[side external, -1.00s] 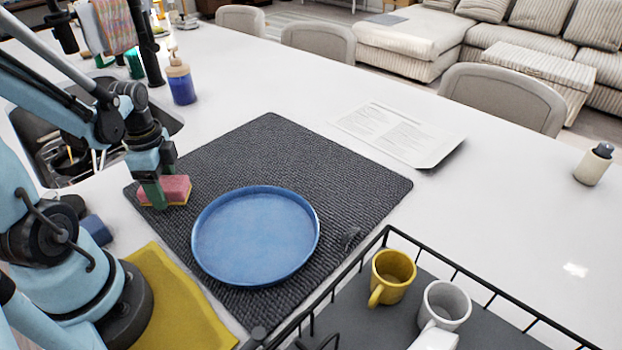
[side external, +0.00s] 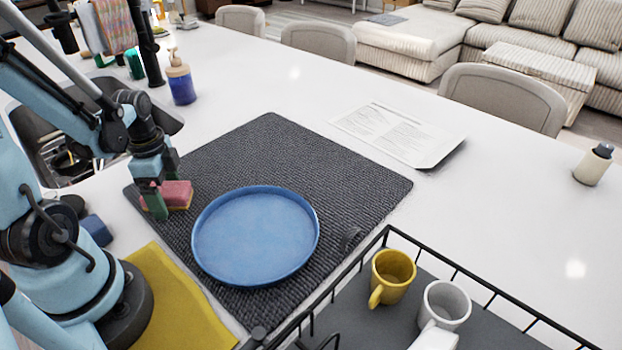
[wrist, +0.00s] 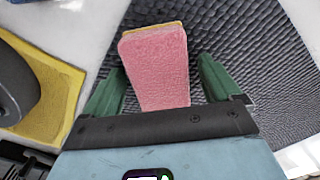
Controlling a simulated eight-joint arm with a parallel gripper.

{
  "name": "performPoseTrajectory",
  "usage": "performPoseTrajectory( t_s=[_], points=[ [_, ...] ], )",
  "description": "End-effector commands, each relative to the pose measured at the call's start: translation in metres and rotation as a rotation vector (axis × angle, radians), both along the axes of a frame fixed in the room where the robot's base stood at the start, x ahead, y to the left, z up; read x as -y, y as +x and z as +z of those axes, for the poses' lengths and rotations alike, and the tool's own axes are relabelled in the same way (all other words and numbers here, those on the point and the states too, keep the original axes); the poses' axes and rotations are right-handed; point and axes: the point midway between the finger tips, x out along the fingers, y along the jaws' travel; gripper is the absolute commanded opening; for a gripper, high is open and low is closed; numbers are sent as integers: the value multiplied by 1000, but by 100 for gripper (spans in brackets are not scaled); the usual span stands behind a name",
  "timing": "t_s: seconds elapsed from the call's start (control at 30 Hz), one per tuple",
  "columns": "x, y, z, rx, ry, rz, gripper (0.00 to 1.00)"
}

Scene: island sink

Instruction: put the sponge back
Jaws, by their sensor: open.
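The pink and yellow sponge (side external: 178,194) lies on the dark ribbed mat (side external: 290,150), near the mat's left corner and left of the blue plate. It also shows in the wrist view (wrist: 157,62), pink side facing the camera. My gripper (side external: 166,190) is low at the sponge. In the wrist view its green fingers (wrist: 160,90) stand open on either side of the sponge, with a gap visible on each side. In the side view the near finger hides part of the sponge.
A blue plate (side external: 256,236) lies on the mat beside the sponge. A yellow cloth (side external: 178,300) is at the front left. A black wire rack (side external: 488,293) with a yellow mug (side external: 391,278) and a white mug (side external: 444,304) stands front right. The sink (side external: 40,150) is at left; a soap bottle (side external: 181,80) stands behind.

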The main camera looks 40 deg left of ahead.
Motion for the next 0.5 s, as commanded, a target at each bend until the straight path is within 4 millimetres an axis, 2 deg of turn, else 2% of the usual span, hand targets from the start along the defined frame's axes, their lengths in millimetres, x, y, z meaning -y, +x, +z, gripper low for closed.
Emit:
performPoseTrajectory(
  t_s=[0.27,0.5],
  points=[
    [0,0,6,0,0,0,91],
    [0,0,29,-1,-1,0,91]
  ],
)
